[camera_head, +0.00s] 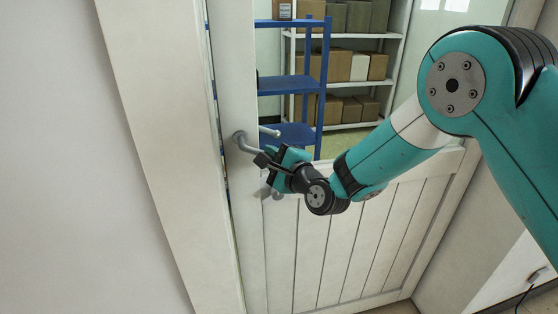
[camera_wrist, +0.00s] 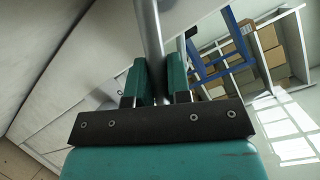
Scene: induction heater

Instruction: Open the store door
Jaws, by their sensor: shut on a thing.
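The store door (camera_head: 350,240) is white, with vertical panels below and a glass window above. A thin gap shows along its left edge beside the frame; I cannot tell from this whether it is unlatched. A grey metal lever handle (camera_head: 243,143) sits on the door's left stile. My gripper (camera_head: 268,160) is at the handle. In the wrist view the handle bar (camera_wrist: 150,35) runs between the two teal fingers of my gripper (camera_wrist: 155,85), which are shut on it.
Behind the glass stand a blue shelf rack (camera_head: 290,85) and a white rack (camera_head: 345,37) with several cardboard boxes (camera_head: 360,68). A pale wall (camera_head: 80,180) and door frame (camera_head: 165,130) are on the left. A dark cable (camera_head: 527,290) hangs at the lower right.

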